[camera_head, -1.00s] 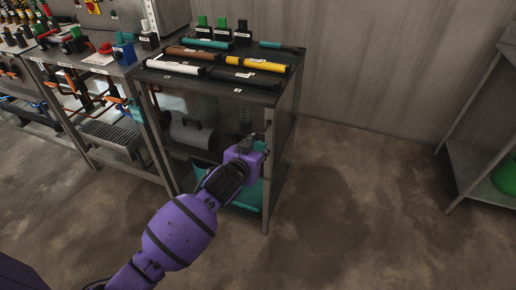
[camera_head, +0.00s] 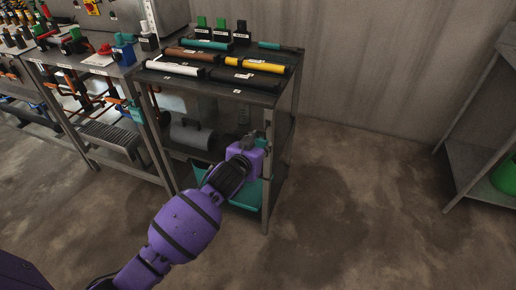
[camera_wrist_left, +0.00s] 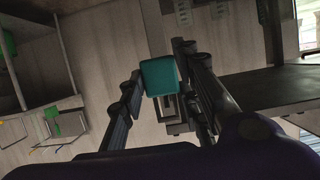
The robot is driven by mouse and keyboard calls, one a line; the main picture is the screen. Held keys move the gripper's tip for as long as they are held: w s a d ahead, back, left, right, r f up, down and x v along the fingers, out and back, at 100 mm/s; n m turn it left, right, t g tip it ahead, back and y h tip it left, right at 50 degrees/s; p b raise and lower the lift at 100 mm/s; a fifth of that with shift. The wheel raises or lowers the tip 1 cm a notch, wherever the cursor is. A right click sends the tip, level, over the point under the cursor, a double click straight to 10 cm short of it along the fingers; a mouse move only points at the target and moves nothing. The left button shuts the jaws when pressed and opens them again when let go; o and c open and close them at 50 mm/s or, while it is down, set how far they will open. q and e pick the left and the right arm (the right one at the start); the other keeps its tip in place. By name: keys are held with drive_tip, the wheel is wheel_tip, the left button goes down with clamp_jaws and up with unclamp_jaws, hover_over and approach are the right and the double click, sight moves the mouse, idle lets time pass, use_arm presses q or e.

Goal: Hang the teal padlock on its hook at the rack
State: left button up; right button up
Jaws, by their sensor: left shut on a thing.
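My left gripper (camera_head: 260,141) is at the right front side of the dark metal stand, below its top. In the left wrist view its two fingers (camera_wrist_left: 160,96) are shut on the teal padlock (camera_wrist_left: 159,75), a block with a grey metal loop below it in the picture. My right gripper is not in view.
The stand's top (camera_head: 180,83) holds several coloured tubes and small upright blocks. A teal tray (camera_head: 246,194) sits low in the stand. A workbench (camera_head: 110,70) with valves stands to the left. Another shelf unit (camera_head: 482,180) is at far right, with clear floor between.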

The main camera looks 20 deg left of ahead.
sight(263, 139)
use_arm(q)
drive_tip(key=shift+w, duration=1.9)
drive_tip(key=shift+r, duration=0.1)
drive_tip(key=shift+f, duration=0.25)
drive_tip(key=shift+d+f, duration=0.1)
drive_tip(key=shift+f, duration=0.45)
drive_tip(key=o, duration=1.3)
